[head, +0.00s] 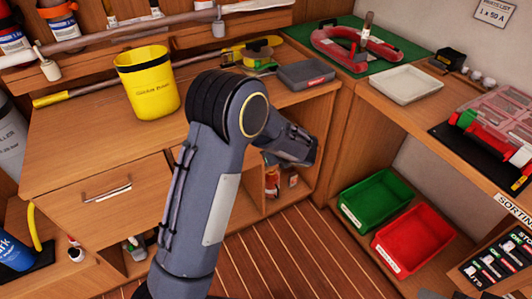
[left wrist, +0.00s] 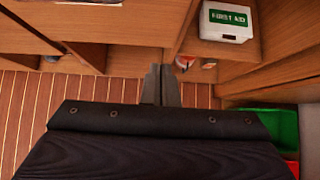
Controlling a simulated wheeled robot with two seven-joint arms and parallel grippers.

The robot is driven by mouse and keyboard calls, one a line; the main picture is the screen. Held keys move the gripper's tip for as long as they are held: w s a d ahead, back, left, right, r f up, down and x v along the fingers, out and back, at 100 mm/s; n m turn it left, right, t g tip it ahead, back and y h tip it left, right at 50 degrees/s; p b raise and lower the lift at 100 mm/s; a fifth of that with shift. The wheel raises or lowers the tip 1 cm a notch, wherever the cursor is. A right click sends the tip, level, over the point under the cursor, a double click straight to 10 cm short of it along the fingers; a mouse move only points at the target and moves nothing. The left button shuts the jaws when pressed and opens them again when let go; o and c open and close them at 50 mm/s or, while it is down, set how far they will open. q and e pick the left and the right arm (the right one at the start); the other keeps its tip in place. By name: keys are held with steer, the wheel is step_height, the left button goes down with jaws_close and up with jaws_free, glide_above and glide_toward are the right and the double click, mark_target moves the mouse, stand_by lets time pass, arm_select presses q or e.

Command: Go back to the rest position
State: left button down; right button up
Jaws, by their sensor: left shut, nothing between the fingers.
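My left arm rises through the middle of the head view, bends at the elbow, and its forearm points right and down. In the left wrist view my left gripper (left wrist: 161,84) has its two grey fingers together, with nothing between them. It hangs in front of the wooden cabinet, above the plank floor (left wrist: 85,88). My right gripper is in neither view.
A yellow bucket (head: 148,82) stands on the wooden counter (head: 65,125). A white first aid box (left wrist: 227,18) is near the gripper. Green (head: 345,217) and red (head: 379,258) bins are at right. Floor space is clear.

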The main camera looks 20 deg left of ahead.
arm_select(q)
steer(key=shift+s+d+r, duration=0.2)
steer(key=shift+r, duration=0.05)
steer(key=s+a+r+n+g+h+p, duration=0.1)
steer(key=s+a+r+n+h+p, duration=0.15)
steer(key=s+r+n, duration=0.45)
steer(key=s+a+r+n+g+h+p, duration=0.1)
steer(key=s+a+r+n+g+h, duration=0.15)
steer(key=s+r+n, duration=0.45)
steer(key=s+d+r+n+t+h+p, duration=0.1)
steer(key=s+d+r+n+h, duration=0.2)
steer(key=s+n, duration=0.3)
steer(key=s+d+r+n+t+h+p, duration=0.1)
steer(key=s+d+r+n+t+h, duration=0.1)
steer(key=s+n, duration=0.5)
steer(key=s+d+r, duration=0.1)
steer(key=s+d, duration=0.1)
steer(key=s, duration=0.4)
steer(key=shift+d+h+p, duration=0.3)
steer(key=shift+h, duration=0.1)
steer(key=shift+t, duration=0.25)
